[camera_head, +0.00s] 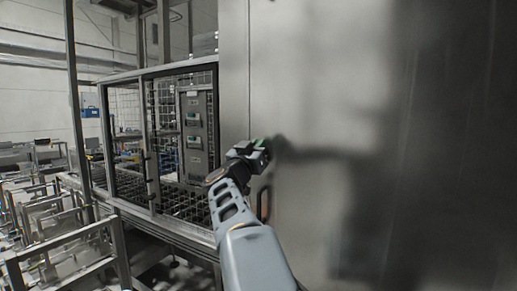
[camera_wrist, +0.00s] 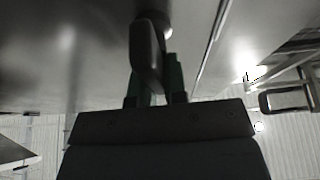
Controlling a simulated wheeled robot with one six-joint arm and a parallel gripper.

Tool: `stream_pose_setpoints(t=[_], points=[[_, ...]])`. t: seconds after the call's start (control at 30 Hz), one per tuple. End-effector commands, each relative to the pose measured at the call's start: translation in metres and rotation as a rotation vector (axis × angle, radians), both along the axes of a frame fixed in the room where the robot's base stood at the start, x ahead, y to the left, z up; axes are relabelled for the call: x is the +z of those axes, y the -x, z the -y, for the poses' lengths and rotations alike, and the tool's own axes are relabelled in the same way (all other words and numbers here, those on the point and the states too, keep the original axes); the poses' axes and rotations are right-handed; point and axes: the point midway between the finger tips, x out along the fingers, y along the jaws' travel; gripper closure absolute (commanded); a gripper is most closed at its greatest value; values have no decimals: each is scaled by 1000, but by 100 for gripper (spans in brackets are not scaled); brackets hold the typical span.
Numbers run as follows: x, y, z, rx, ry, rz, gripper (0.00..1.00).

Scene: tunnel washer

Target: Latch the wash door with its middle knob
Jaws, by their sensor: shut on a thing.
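The wash door (camera_head: 330,110) is a large, flat grey metal panel filling the right of the head view. It is also the dark shiny surface in the wrist view (camera_wrist: 60,60). My gripper (camera_head: 263,146) is at the door's left part. In the wrist view my gripper's green fingers (camera_wrist: 160,78) are shut on a dark elongated knob (camera_wrist: 146,50), which stands out from the door on a round base. In the head view the knob is hidden by my gripper. I cannot tell from these frames whether the latch is engaged.
A dark bar handle (camera_head: 263,205) sits on the door below my gripper; a bar handle also shows in the wrist view (camera_wrist: 284,99). A mesh cage (camera_head: 128,150) with a control panel (camera_head: 195,130) stands left of the door. Metal frames (camera_head: 60,240) crowd the lower left.

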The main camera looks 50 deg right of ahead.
Motion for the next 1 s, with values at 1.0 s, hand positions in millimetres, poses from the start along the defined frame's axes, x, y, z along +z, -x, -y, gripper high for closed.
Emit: stream_pose_setpoints(t=[1.0], points=[[-13,8,5,0,-189,701,100]])
